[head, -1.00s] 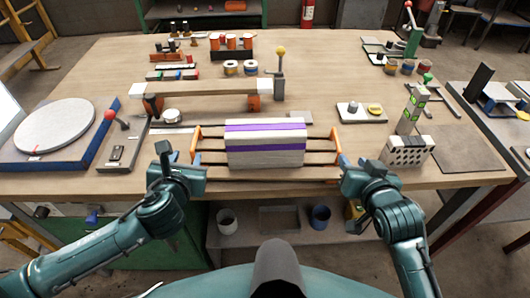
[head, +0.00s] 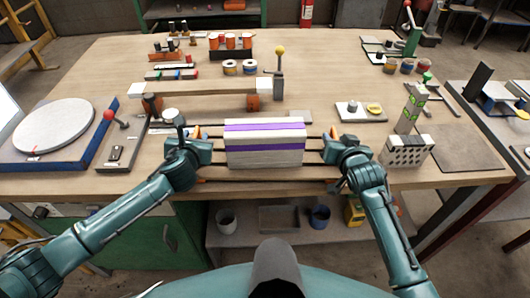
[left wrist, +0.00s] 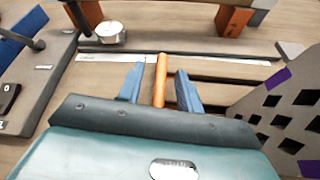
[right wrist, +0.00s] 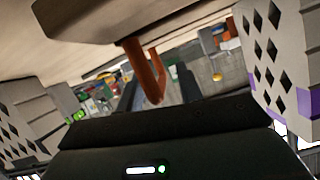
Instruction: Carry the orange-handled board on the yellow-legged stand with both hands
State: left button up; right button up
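The orange-handled board (head: 314,157) is slatted and lies at the table's front middle, with a pale hollow block with purple bands (head: 264,146) on it. Its left orange handle (left wrist: 160,80) stands between the fingers of my left gripper (left wrist: 158,88), which are open with gaps on both sides. Its right orange handle (right wrist: 157,75) shows between the fingers of my right gripper (right wrist: 160,90), which look apart; that view is dark. In the head view the left gripper (head: 200,138) and right gripper (head: 334,140) partly hide the handles. Yellow legs (head: 45,62) show under a wooden bench at far left.
A beam on orange-footed supports (head: 210,88) stands behind the board. A round grey disc on a blue base (head: 52,125) is at left. A perforated block (head: 405,152) stands close to the right of my right gripper. A tray with a yellow piece (head: 362,111) lies behind it.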

pick_arm(q)
jog(key=shift+c, duration=0.3)
pick_arm(e)
jog(key=shift+c, duration=0.3)
pick_arm(q)
grip_shut()
pick_arm(e)
grip_shut()
pick_arm(q)
jog(key=shift+r, duration=0.3)
pick_arm(e)
jog(key=shift+r, duration=0.35)
